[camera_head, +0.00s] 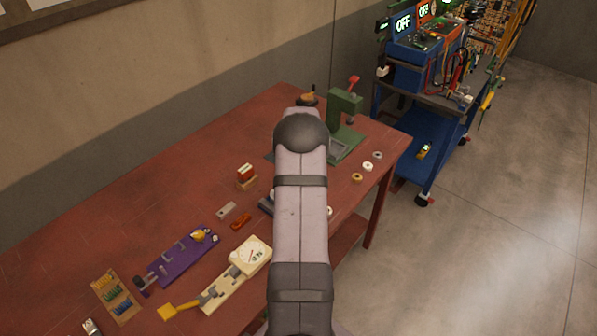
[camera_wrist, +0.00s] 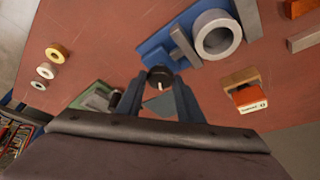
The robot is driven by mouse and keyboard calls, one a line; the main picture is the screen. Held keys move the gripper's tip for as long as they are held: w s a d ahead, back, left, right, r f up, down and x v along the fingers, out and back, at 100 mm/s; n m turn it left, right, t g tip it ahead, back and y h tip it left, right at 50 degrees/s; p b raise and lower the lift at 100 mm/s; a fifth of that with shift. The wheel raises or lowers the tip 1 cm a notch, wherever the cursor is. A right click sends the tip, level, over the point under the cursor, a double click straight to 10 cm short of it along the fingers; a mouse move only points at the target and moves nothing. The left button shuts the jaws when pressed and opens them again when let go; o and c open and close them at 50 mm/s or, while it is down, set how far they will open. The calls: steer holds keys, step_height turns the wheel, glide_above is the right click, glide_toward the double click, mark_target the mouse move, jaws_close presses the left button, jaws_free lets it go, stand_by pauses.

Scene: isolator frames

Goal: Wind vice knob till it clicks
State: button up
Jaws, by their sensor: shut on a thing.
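My gripper (camera_wrist: 158,88) shows in the wrist view, its two dark fingers on either side of a round black knob (camera_wrist: 159,75). The knob has a pale mark on its face. The gripper is shut on it. The knob sits at the near end of a blue vice (camera_wrist: 154,47) with grey jaw blocks (camera_wrist: 184,44). A thick grey ring (camera_wrist: 234,42) lies at the vice's jaws. In the head view my arm covers the gripper, the knob and most of the vice.
An orange-red box with a label (camera_wrist: 250,97) stands beside the vice. Several small rings (camera_wrist: 42,71) lie near the table's edge. A green press (camera_head: 345,105) stands at the far end of the red table (camera_head: 130,200).

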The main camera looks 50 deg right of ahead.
steer(key=m+b, duration=0.1)
steer(key=b, duration=0.1)
steer(key=m+g+b, duration=0.1)
steer(key=m, duration=0.1)
steer(key=m+h+b, duration=0.1)
steer(key=m+b, duration=0.1)
steer(key=shift+w+a+f+g+b, duration=0.1)
steer(key=shift+w+f+g+b, duration=0.2)
steer(key=m+g+b, duration=0.1)
steer(key=m+b, duration=0.1)
steer(key=m, duration=0.1)
steer(key=shift+w+r, duration=0.1)
steer(key=m, duration=0.1)
steer(key=m+g, duration=0.1)
steer(key=m, duration=0.1)
steer(key=shift+w+r+m+g+b, duration=0.15)
steer(key=shift+r+m+g+b, duration=0.15)
steer(key=shift+m+b, duration=0.1)
steer(key=m+g+p, duration=0.1)
steer(key=m, duration=0.1)
steer(key=shift+w+m+p, duration=0.1)
steer(key=shift+m+p, duration=0.2)
steer(key=shift+p, duration=0.05)
steer(key=shift+m, duration=0.3)
steer(key=shift+f+m+y+p, duration=0.1)
steer(key=shift+m+y+p, duration=0.2)
steer(key=shift+p, duration=0.1)
steer(key=o, duration=1.1)
steer(key=shift+c, duration=0.2)
